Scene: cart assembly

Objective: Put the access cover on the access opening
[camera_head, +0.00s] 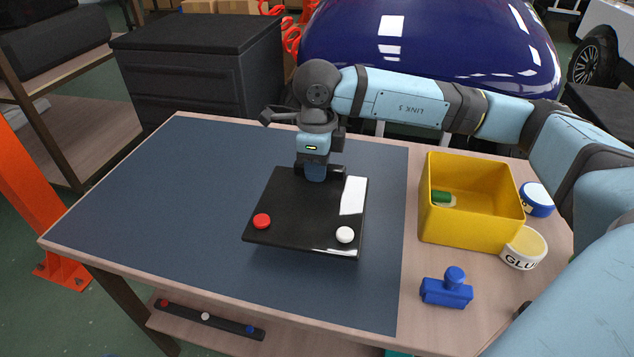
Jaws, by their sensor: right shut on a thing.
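A flat black square panel (300,205), which looks like the access cover, is over the dark blue mat in the middle of the table. It has a red knob (262,221) and a white knob (345,234) near its front corners, and bright white patches that look like reflections. My right gripper (314,173) points down and is shut on the panel's far edge. Its fingertips are partly hidden. I cannot tell how far the panel is above the mat. I cannot make out the access opening. My left gripper is out of view.
A yellow bin (470,222) with a green item stands right of the mat (150,215). Near it are a glue tub (524,248), a blue-and-white roll (537,199) and a blue handled block (447,289). A dark bar (208,318) lies on the lower shelf. The mat's left side is clear.

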